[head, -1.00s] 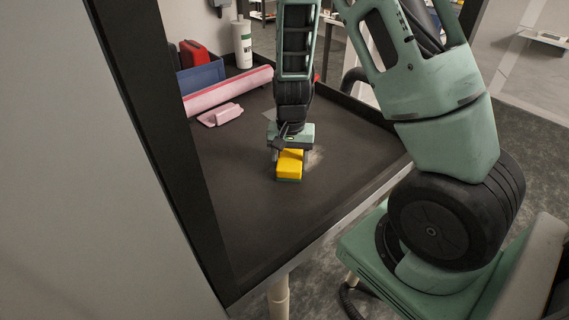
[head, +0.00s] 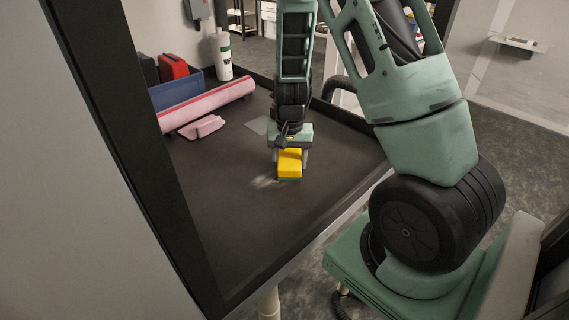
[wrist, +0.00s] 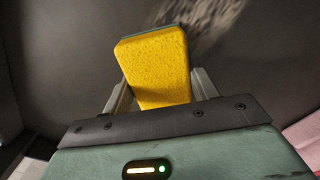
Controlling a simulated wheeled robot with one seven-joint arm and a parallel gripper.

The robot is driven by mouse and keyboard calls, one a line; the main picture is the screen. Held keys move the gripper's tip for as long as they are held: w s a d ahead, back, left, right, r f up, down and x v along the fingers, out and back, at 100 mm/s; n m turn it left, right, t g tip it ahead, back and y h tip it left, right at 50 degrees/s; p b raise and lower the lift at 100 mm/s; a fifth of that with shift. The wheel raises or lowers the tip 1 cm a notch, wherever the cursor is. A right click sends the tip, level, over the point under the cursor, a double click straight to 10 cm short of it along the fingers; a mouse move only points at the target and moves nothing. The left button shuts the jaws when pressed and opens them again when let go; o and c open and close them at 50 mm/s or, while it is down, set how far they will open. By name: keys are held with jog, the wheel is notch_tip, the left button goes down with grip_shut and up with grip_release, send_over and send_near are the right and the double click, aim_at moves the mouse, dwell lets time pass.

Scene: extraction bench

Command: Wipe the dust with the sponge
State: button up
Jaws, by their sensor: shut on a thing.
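The yellow sponge (head: 289,164) with a dark green underside is at the middle of the dark bench top (head: 215,215). My gripper (head: 290,156) is shut on the sponge from above, and the sponge appears to be at or very close to the surface. In the wrist view the sponge (wrist: 157,68) sits between the two grey fingers. A pale dust smear (head: 264,182) lies on the bench just left of the sponge. The dust also shows in the wrist view (wrist: 205,18), beyond the sponge. The sponge's underside is mostly hidden.
A pink roll (head: 207,104) and a folded pink cloth (head: 201,127) lie at the back left. Behind them are a blue bin (head: 176,90), a red container (head: 172,67) and a white bottle (head: 221,55). A flat grey piece (head: 258,125) lies behind my gripper. The front of the bench is clear.

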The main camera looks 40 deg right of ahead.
aim_at(255, 192)
jog(key=shift+d+b, duration=0.45)
jog(key=shift+d, duration=3.65)
jog(key=shift+f, duration=0.1)
jog(key=shift+a, duration=0.1)
jog(key=shift+s+a+f, duration=0.1)
jog(key=shift+a, duration=0.85)
jog(key=shift+s+a+f, duration=0.1)
jog(key=shift+a, duration=0.8)
jog(key=shift+c, duration=0.3)
jog(key=shift+w+a+r+p, duration=0.15)
jog(key=shift+a+p, duration=0.45)
jog(key=shift+a, duration=1.2)
jog(key=shift+a+r+p, duration=0.1)
jog(key=shift+a+p, duration=0.45)
jog(key=shift+a, duration=1.2)
jog(key=shift+a+f, duration=0.1)
jog(key=shift+a, duration=1.4)
jog(key=shift+a+p, duration=0.8)
jog(key=shift+a, duration=0.7)
jog(key=shift+a+f+p, duration=0.1)
jog(key=shift+a+p, duration=0.3)
jog(key=shift+a, duration=1.5)
